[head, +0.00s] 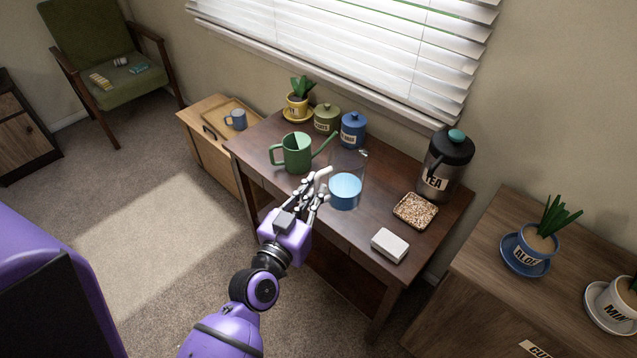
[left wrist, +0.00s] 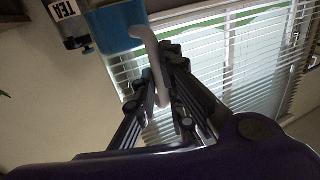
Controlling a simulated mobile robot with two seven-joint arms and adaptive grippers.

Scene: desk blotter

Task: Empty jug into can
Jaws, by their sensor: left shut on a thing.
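The jug (head: 345,188) is clear, with blue liquid in its lower part. It looks upright at the middle of the desk; I cannot tell whether its base touches the top. My left gripper (head: 318,188) is shut on the jug's pale handle, at the jug's left side. In the left wrist view the handle (left wrist: 150,50) runs between the fingers (left wrist: 160,88), with the blue liquid of the jug (left wrist: 117,28) behind. The green watering can (head: 297,153) stands left of the jug, its spout pointing right towards the jug's top. My right gripper is out of view.
The dark desk (head: 365,235) also holds a blue canister (head: 353,131), a green canister (head: 326,117), a potted plant (head: 298,103), a tea dispenser (head: 445,165), a seed tray (head: 415,211) and a white block (head: 390,245). A window blind (head: 350,50) hangs behind.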

